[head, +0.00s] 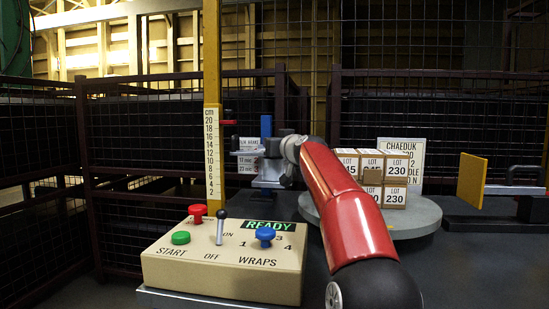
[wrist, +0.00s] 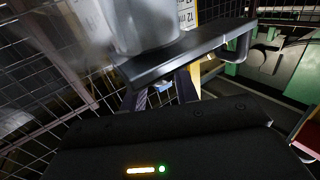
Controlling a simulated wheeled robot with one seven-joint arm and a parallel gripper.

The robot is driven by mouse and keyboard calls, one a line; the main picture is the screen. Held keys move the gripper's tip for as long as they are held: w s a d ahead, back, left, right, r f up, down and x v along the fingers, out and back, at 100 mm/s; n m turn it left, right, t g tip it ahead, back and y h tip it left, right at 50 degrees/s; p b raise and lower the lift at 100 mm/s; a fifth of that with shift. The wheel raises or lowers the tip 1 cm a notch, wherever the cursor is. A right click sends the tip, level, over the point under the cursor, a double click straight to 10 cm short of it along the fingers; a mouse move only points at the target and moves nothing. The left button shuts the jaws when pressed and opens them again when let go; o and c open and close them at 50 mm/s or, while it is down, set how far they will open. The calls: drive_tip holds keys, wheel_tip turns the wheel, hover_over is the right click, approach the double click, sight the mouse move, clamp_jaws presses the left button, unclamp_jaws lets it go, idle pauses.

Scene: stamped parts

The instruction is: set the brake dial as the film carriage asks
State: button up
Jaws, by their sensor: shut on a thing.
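The film carriage (head: 245,153) sits by the yellow post in the head view, with a small printed card on it. In the wrist view its dark shelf (wrist: 190,52) carries a grey roll (wrist: 142,22). My gripper (wrist: 161,92) is under that shelf, its two fingers shut on a small blue part (wrist: 162,87), which is mostly hidden. I cannot read a setting on this part. In the head view my wrist (head: 290,150) is at the carriage and my red arm hides much there. The card's lines look like "LOT HOME", "17 mic" and "23 mic", too small to read surely.
A beige control box (head: 225,262) with red and green buttons, a lever, a blue wraps knob (head: 265,236) and a lit READY sign stands in front. A turntable (head: 420,220) holds LOT cartons (head: 397,165). A yellow plate (head: 471,180) stands right. Mesh fencing (head: 40,170) closes the back.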

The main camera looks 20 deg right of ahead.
drive_tip(key=shift+r+y, duration=0.2)
drive_tip(key=shift+y, duration=0.1)
drive_tip(key=o, duration=0.9)
drive_tip(key=shift+n, duration=0.3)
drive_tip(key=shift+o, duration=0.2)
drive_tip(key=shift+f, duration=0.1)
drive_tip(key=shift+s+b, duration=0.1)
drive_tip(key=shift+b, duration=0.25)
drive_tip(key=s+b, duration=0.2)
drive_tip(key=s, duration=0.5)
drive_tip(key=shift+s, duration=0.3)
